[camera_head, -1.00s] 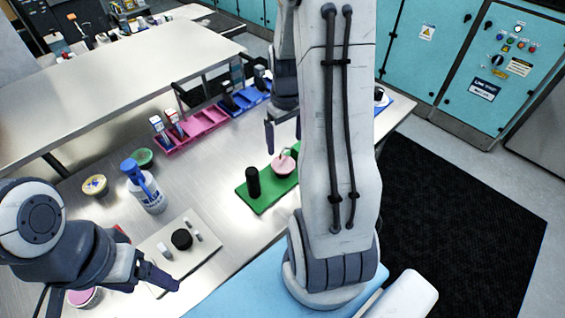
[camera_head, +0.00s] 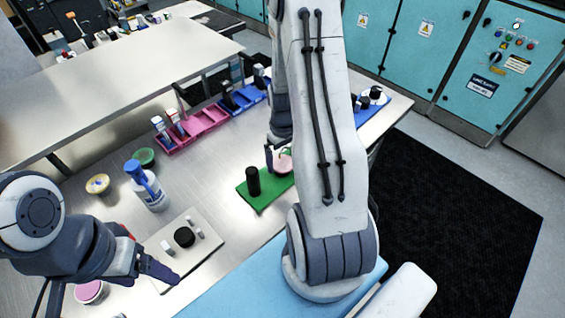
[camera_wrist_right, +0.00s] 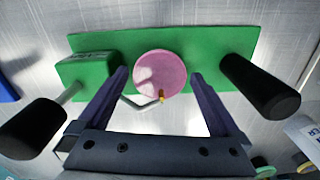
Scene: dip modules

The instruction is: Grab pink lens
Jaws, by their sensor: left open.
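The pink lens (camera_wrist_right: 160,72) is a round pink disc by the green board (camera_wrist_right: 210,45), with a thin bent metal rod near its lower rim. In the head view the pink lens (camera_head: 284,164) is partly hidden by my right arm. My right gripper (camera_wrist_right: 160,76) is open, with one finger on each side of the lens; I cannot tell whether they touch it. In the head view my right gripper (camera_head: 279,156) is at the lens. My left gripper (camera_head: 160,270) is open and empty by the pale plate at the front left.
A black cylinder (camera_head: 253,182) stands on the green board; two black cylinders show in the wrist view (camera_wrist_right: 260,87). A blue-topped bottle (camera_head: 148,188), small bowls (camera_head: 98,184), a pink rack (camera_head: 200,125) and a pale plate (camera_head: 205,245) occupy the table.

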